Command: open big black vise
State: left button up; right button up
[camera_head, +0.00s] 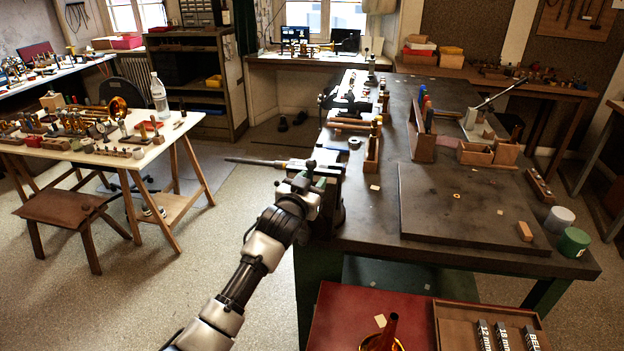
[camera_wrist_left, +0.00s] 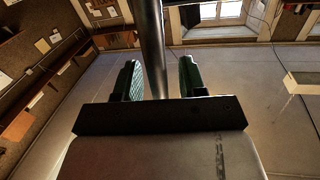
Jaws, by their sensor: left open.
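The big black vise (camera_head: 335,205) is mounted at the left edge of the dark workbench, mostly hidden behind my left gripper. A long thin rod (camera_head: 250,161) sticks out to the left at the vise's height. My left gripper (camera_head: 316,176) is at the vise, in front of it. In the left wrist view, its green-padded fingers (camera_wrist_left: 160,80) are apart, with a grey metal bar (camera_wrist_left: 150,40) running between them. A gap shows on each side of the bar. I cannot tell whether this bar is the vise's handle or the rod. My right gripper is not in view.
The dark workbench (camera_head: 375,215) carries wooden tool holders (camera_head: 422,140) and a flat dark board (camera_head: 460,215). A red-topped surface (camera_head: 345,310) with a tray is in front. A tool table (camera_head: 150,155) and stool (camera_head: 60,207) stand left. Floor between is clear.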

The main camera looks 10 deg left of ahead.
pick_arm(q)
jog(key=shift+w, duration=0.3)
jog(key=shift+c, duration=0.3)
grip_shut()
jog(key=shift+a, duration=0.1)
